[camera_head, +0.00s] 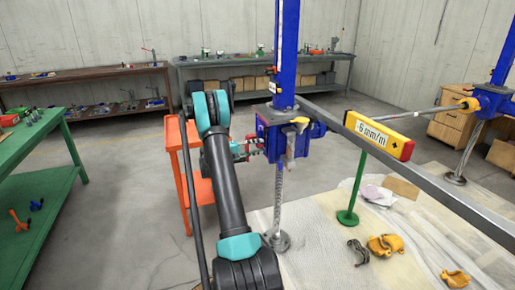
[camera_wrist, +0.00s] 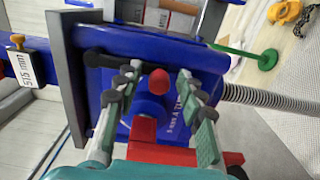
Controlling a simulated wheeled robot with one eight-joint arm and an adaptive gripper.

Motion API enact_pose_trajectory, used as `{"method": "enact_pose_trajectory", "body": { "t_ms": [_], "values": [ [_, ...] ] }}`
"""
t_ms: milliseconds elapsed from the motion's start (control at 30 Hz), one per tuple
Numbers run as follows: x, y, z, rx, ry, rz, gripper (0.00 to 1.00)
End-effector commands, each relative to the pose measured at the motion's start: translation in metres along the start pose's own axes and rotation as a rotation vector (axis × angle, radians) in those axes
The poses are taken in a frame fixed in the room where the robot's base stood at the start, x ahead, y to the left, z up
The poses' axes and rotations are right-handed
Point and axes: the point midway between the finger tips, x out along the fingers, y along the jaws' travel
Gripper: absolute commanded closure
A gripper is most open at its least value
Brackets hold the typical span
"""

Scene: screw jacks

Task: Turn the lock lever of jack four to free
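A blue screw jack (camera_head: 272,132) stands in the middle of the head view, on a threaded spindle with a round foot. In the wrist view its blue housing (camera_wrist: 165,45) fills the middle, with white lettering too blurred to read, so I cannot tell its number. A red ball knob (camera_wrist: 158,82) and a red block (camera_wrist: 143,130) show on this face, probably parts of the lock lever. My gripper (camera_wrist: 157,88) is open, its fingers on either side of the knob with gaps visible. In the head view my gripper (camera_head: 249,149) is at the jack's left side, small and partly hidden.
A grey beam runs right from the jack, carrying a yellow level (camera_head: 379,136) reading 6 mm/m. A second blue jack (camera_head: 490,103) stands at right. An orange stand (camera_head: 177,165) is close left of my arm. Yellow clamps (camera_head: 385,244) and a green post (camera_head: 350,205) occupy the sheeted floor.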

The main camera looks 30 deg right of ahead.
Motion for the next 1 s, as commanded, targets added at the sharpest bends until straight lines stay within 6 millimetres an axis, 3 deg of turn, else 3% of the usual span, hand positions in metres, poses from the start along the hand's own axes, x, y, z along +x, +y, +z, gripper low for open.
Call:
{"method": "enact_pose_trajectory", "body": {
  "t_ms": [267,700,1000],
  "values": [
    [-0.006,0.0,0.0,0.0,0.001,0.001,0.61],
    [-0.087,0.0,-0.001,0.0,0.002,0.0,0.61],
    [-0.118,0.0,0.0,0.0,0.001,0.0,0.61]
  ]
}}
